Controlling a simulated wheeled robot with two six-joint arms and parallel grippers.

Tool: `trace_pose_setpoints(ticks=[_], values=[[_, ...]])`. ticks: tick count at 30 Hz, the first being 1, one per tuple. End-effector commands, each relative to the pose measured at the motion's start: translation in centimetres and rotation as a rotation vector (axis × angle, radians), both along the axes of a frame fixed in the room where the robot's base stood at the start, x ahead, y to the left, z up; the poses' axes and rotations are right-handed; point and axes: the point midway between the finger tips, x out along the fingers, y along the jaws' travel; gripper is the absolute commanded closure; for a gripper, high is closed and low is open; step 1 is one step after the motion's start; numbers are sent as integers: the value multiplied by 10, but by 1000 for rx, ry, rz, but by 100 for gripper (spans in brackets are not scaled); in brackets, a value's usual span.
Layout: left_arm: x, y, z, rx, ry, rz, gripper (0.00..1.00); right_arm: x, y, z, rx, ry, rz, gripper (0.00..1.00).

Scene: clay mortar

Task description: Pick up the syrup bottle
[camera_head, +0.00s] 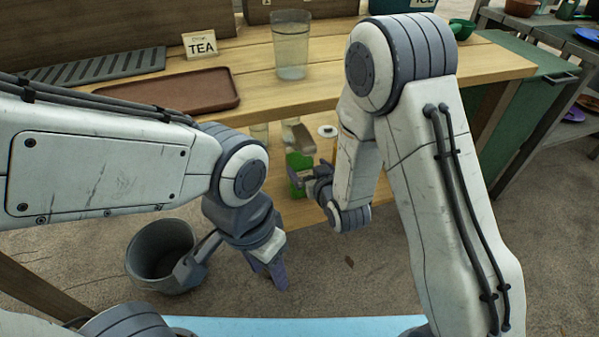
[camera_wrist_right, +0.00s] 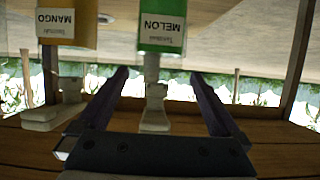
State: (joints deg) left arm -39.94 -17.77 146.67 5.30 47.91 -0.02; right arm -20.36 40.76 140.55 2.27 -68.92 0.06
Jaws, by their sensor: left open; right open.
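A green bottle labelled MELON (camera_wrist_right: 162,35) appears upside down in the right wrist view, its pale pump between my right gripper's fingers. A yellow bottle labelled MANGO (camera_wrist_right: 68,25) with a similar pump is to the left of it. In the head view a green bottle (camera_head: 299,160) shows on the lower shelf, partly hidden by my right gripper (camera_head: 302,180). My right gripper (camera_wrist_right: 160,76) is open, with a finger on each side of the melon pump; contact cannot be told. My left gripper (camera_head: 270,276) is open and empty, pointing down near the grey bucket.
The wooden counter (camera_head: 380,95) runs above the lower shelf. It holds a brown tray (camera_head: 175,93), a TEA sign (camera_head: 201,45) and a clear glass container (camera_head: 291,45). A grey bucket (camera_head: 160,250) stands on the ground beside my left gripper.

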Motion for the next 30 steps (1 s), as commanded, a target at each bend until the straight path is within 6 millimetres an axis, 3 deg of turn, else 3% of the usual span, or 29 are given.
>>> trace_pose_setpoints(ticks=[18, 28, 29, 30], values=[[0, 0, -36, 0, 0, 0, 50, 70, 20, -27, 0, -1, -1, 0], [0, 0, -37, 0, 0, 0, 50, 77, 23, -27, -1, 2, -1, 0], [0, 0, -37, 0, 0, 0, 50, 76, 23, -27, -1, 2, -1, 8], [0, 0, -37, 0, 0, 0, 50, 76, 23, -27, -1, 2, -1, 23]])
